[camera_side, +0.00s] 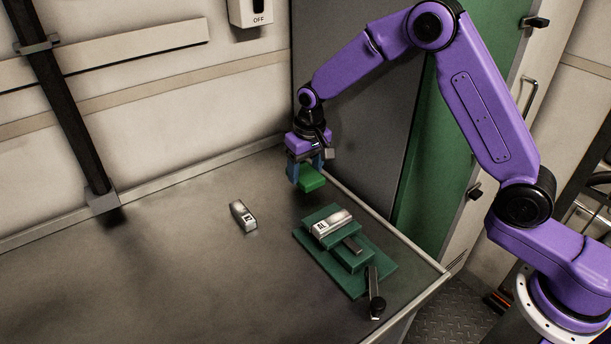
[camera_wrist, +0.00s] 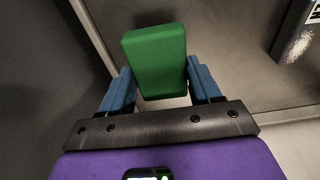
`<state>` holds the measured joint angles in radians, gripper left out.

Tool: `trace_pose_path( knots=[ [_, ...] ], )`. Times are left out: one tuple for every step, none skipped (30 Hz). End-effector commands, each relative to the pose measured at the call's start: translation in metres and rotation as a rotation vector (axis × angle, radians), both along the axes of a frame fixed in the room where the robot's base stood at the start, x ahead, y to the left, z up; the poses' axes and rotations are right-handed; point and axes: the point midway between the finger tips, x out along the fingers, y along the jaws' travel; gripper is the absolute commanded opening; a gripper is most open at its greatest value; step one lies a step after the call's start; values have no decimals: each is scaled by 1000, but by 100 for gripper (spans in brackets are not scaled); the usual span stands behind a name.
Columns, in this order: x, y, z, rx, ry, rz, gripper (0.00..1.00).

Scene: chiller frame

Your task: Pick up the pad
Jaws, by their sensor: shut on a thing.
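The pad is a green block (camera_side: 312,181), held between the blue fingers of my gripper (camera_side: 306,174) above the back right part of the bench. In the wrist view the green pad (camera_wrist: 156,58) sits between the two blue fingers of my gripper (camera_wrist: 160,90), slightly tilted. My gripper is shut on it. The pad is clear of the bench surface, with nothing touching it from below that I can see.
A green fixture (camera_side: 375,273) with a silver block marked AL (camera_side: 332,223) and a dark handle (camera_side: 375,304) stands at the bench's right edge. Another silver block (camera_side: 243,216) marked FE or similar lies left of it. The bench's left side is clear.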

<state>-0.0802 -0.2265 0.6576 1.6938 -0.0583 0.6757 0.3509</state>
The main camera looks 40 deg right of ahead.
Motion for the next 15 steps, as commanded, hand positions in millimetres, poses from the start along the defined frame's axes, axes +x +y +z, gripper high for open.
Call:
trace_pose_path(
  knots=[
    [-3,-1,8,1,-3,0,34],
    [-6,-1,12,1,-3,0,34],
    [-11,-3,18,1,-4,0,34],
    [-16,-4,23,1,-3,0,34],
    [-20,-5,28,1,-4,0,34],
    [-26,-6,36,2,-4,0,34],
    [-30,-7,41,2,-5,1,34],
    [-35,-8,46,2,-5,1,34],
    [-41,-10,54,2,-5,1,34],
    [-45,-11,59,2,-5,1,34],
    [-50,-12,65,2,-5,1,34],
    [-58,-14,68,1,-2,1,34],
    [-65,-15,71,1,-3,1,34],
    [-71,-17,73,1,-2,1,34],
    [-78,-19,77,1,-3,2,34]
  ],
)
